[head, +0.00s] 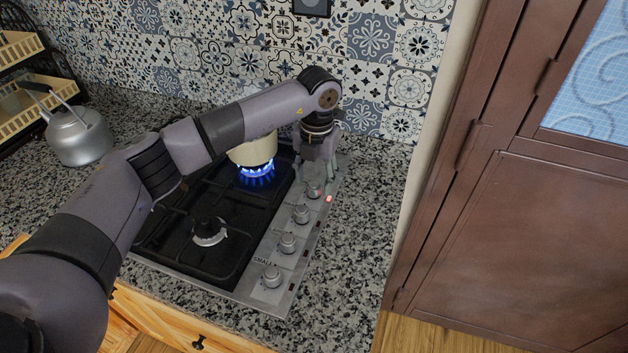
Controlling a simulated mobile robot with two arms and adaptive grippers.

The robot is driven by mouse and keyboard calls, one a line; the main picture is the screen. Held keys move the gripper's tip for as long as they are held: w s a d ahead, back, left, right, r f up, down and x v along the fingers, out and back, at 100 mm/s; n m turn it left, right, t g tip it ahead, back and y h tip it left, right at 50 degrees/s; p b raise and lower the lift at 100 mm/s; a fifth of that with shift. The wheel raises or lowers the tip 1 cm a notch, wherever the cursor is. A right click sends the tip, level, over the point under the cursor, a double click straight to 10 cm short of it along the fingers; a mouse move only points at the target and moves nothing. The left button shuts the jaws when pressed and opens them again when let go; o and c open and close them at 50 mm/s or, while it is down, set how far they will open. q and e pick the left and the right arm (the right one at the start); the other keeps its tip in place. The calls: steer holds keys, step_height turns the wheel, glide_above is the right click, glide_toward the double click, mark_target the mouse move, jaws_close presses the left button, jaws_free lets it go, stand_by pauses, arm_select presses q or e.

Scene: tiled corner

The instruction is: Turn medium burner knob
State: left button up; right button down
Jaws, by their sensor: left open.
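The gas stove (232,281) is set into the speckled counter, with a row of several round silver knobs along its right side. The front knob (272,275) has a label reading "SMALL"; the other labels are too small to read surely. Two more knobs stand behind it, the nearer one (288,243) and the farther one (301,214). My left gripper (316,186) points down at the farthest knob (314,190), its open fingers on either side of it. I cannot tell whether they touch it. My right gripper is out of view.
A cream pot (254,150) stands over a lit blue flame (256,175), partly hidden by my left arm. A red light (328,199) glows beside the farthest knob. A kettle (77,135) stands at left. A tiled wall (365,60) is behind; a brown cabinet (520,230) is at right.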

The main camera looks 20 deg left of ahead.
arm_select(q)
steer(key=shift+f, duration=1.35)
steer(key=shift+c, duration=0.3)
steer(key=c, duration=1.1)
